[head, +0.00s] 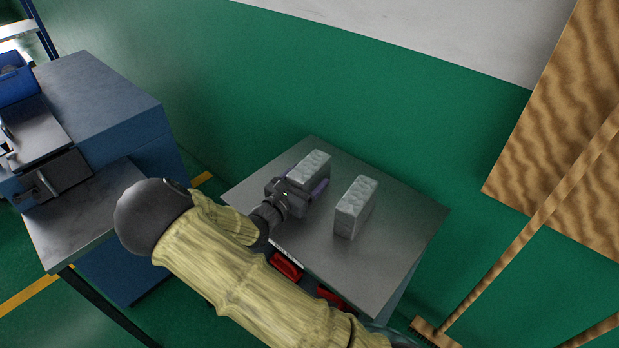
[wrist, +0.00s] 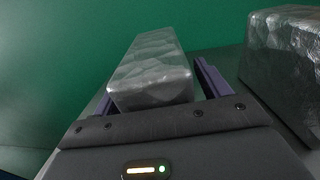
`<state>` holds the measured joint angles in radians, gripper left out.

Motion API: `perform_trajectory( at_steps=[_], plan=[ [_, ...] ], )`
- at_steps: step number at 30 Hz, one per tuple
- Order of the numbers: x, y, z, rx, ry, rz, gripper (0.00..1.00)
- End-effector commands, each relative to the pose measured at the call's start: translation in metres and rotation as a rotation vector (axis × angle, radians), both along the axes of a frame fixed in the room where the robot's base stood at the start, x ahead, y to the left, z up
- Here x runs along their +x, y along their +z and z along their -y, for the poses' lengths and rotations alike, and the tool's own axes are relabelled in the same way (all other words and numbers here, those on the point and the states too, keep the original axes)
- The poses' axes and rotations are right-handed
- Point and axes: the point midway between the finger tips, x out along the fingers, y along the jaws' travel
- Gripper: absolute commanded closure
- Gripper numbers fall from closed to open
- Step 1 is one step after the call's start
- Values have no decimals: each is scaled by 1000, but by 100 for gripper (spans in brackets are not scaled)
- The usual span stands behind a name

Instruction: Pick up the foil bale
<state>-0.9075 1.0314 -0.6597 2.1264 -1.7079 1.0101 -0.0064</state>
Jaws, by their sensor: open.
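Two silvery, crinkled foil bales show on the grey metal table (head: 375,268). The left foil bale (head: 310,166) stands near the back corner, and it also shows in the wrist view (wrist: 152,72). My gripper (head: 305,190) is open at this bale, with its purple fingers on either side of it. In the wrist view my gripper (wrist: 155,95) has the bale between the fingers, with a gap on the right side. Whether the left finger touches it I cannot tell. The right foil bale (head: 356,205) stands apart, and it shows at the wrist view's right edge (wrist: 285,60).
A green wall (head: 400,110) rises behind the table. Red items (head: 286,266) show below the table's front edge. A blue cabinet (head: 95,100) with a machine stands at the left. A wooden structure (head: 560,150) is at the right. The table's right part is clear.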

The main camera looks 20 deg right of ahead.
Motion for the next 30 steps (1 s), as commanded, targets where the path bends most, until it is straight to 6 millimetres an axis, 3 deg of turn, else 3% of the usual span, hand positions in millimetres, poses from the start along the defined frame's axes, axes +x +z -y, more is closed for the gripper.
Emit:
perform_trajectory(
  at_steps=[2, 9, 11, 20, 26, 30],
  plan=[
    [0, 0, 0, 0, 0, 0, 25],
    [0, 0, 0, 0, 0, 0, 72],
    [0, 1, 0, 0, 0, 1, 81],
    [0, 5, 0, 1, 0, 2, 81],
    [0, 31, -1, 3, 1, 5, 81],
    [0, 58, 0, 3, 0, 5, 81]
  ],
)
